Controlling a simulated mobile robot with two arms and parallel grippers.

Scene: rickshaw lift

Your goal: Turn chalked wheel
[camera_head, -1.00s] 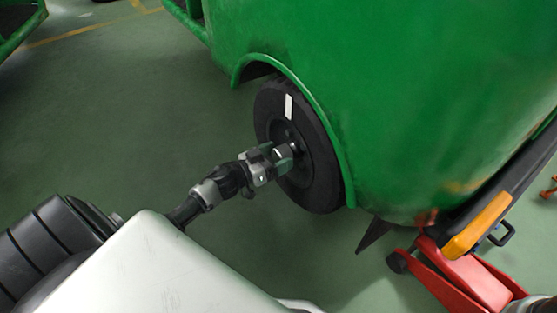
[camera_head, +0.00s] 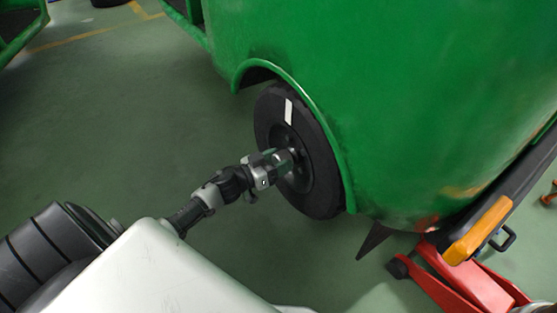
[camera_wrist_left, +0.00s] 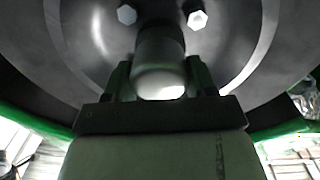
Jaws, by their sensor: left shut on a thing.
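The black wheel (camera_head: 314,183) sits under the green fender of the rickshaw body (camera_head: 370,90). A white chalk mark (camera_head: 289,111) shows on its upper part, on the tyre. My left gripper (camera_head: 287,160) reaches in from the left and is at the wheel's centre. In the left wrist view my left gripper (camera_wrist_left: 160,82) has its two fingers on either side of the rounded hub cap (camera_wrist_left: 160,62), shut on it. Two bolt heads (camera_wrist_left: 198,19) show beside the hub. My right gripper is not in view.
A red floor jack (camera_head: 462,278) stands at the lower right, below a dark bar with an orange end (camera_head: 478,230). A dark pointed flap (camera_head: 373,240) hangs behind the wheel. The green floor (camera_head: 120,120) at left is clear.

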